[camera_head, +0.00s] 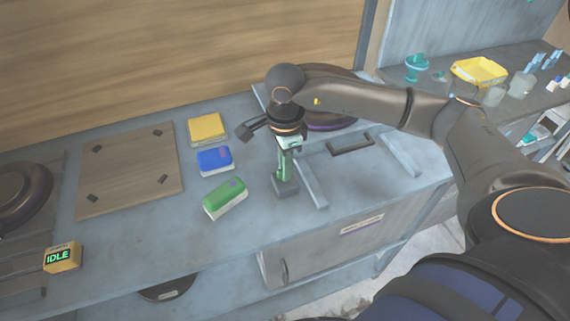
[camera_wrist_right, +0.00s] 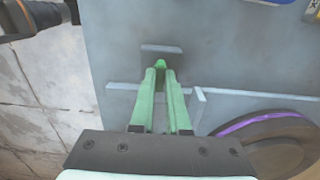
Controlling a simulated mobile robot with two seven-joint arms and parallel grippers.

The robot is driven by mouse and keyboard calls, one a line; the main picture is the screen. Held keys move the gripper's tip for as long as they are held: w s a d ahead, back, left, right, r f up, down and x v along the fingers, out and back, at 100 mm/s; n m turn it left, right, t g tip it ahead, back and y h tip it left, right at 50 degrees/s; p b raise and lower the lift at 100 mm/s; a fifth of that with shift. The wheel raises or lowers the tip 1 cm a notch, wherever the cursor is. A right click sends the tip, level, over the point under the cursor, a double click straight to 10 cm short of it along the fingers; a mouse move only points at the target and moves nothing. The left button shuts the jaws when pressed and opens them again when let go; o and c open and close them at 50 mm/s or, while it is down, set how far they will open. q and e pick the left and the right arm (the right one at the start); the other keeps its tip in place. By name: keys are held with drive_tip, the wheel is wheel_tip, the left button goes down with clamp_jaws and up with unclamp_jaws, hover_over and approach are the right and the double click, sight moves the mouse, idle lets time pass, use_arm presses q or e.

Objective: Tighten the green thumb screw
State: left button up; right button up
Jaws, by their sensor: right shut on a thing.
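The green thumb screw (camera_wrist_right: 160,64) shows in the right wrist view as a small green tip between my fingertips, in front of a short grey block. My right gripper (camera_wrist_right: 161,72) points down at it with its pale green fingers converging, shut on the screw. In the head view my right gripper (camera_head: 284,176) stands over the grey block (camera_head: 286,188) on the bench. There the fingers and wrist hide most of the screw. My left gripper is in neither view.
Yellow, blue (camera_head: 215,160) and green (camera_head: 226,199) blocks lie left of my right gripper, with a wooden board (camera_head: 130,172) beyond. Grey rails (camera_head: 311,183) flank the gripper's right. A yellow box reading IDLE (camera_head: 62,257) sits front left. Bench between is clear.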

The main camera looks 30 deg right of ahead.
clamp_jaws()
